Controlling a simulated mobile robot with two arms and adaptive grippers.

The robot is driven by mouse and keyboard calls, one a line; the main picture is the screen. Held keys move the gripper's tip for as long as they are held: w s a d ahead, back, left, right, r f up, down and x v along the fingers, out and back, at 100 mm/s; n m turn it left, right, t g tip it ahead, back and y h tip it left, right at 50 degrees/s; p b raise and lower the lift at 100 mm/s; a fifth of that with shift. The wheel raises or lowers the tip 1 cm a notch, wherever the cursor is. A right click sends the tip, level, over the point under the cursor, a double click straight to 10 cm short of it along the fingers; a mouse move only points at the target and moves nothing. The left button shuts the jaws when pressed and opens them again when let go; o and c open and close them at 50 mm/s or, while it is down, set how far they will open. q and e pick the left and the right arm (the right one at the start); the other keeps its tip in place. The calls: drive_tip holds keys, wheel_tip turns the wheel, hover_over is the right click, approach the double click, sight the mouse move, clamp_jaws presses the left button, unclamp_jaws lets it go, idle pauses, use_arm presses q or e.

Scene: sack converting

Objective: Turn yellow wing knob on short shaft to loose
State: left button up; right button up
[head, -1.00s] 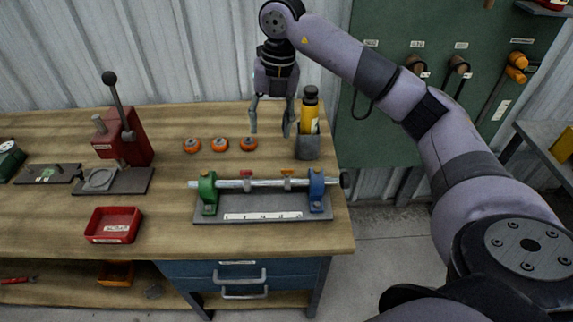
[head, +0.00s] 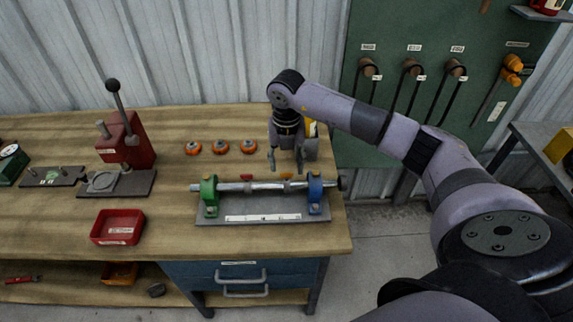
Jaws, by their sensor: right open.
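A silver shaft (head: 230,187) lies across a grey fixture between a green block (head: 209,191) and a blue block (head: 315,190). Behind the shaft, near the blue block, is a small yellow-orange knob (head: 286,176); its wing position is too small to read. A small red knob (head: 247,177) is to its left. My right gripper (head: 286,167) points down, open and empty, with its fingertips just above and behind the yellow knob, one to each side in the picture. Contact cannot be told. My left gripper is not in view.
Several items stand on the wooden bench (head: 160,195): orange discs (head: 220,147), a red press (head: 125,148) and a red tray (head: 118,227). A grey holder (head: 311,150) with a yellow bottle is partly hidden behind my right gripper. A tool board (head: 430,110) hangs behind.

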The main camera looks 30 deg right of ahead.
sight(287, 175)
drive_tip(key=shift+f, duration=1.45)
drive_tip(key=shift+c, duration=0.2)
clamp_jaws()
